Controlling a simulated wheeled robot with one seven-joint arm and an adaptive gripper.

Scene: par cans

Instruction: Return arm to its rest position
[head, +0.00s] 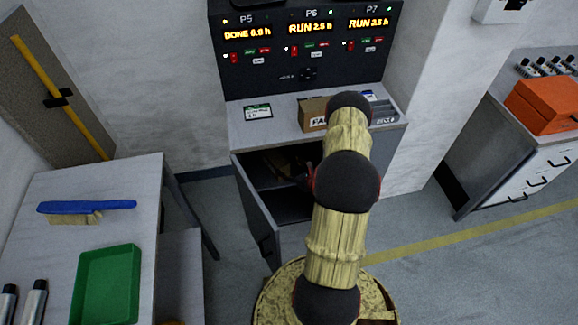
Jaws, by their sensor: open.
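My arm (338,233) rises from the bottom of the head view in tan segments with dark round joints. It bends over in front of a grey cabinet. My gripper (284,164) shows small and dark at the open cabinet front, left of the arm's middle joint. It is open, and I see nothing held in it. Shadow and the arm hide much of it. I cannot tell whether it touches the cabinet's shelf.
The cabinet door (256,207) stands open toward me. A cardboard box (312,113) and a labelled card (258,112) sit on the cabinet top. A left table holds a green tray (106,285) and a blue brush (86,206). An orange case (543,104) stands right. Floor at right is clear.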

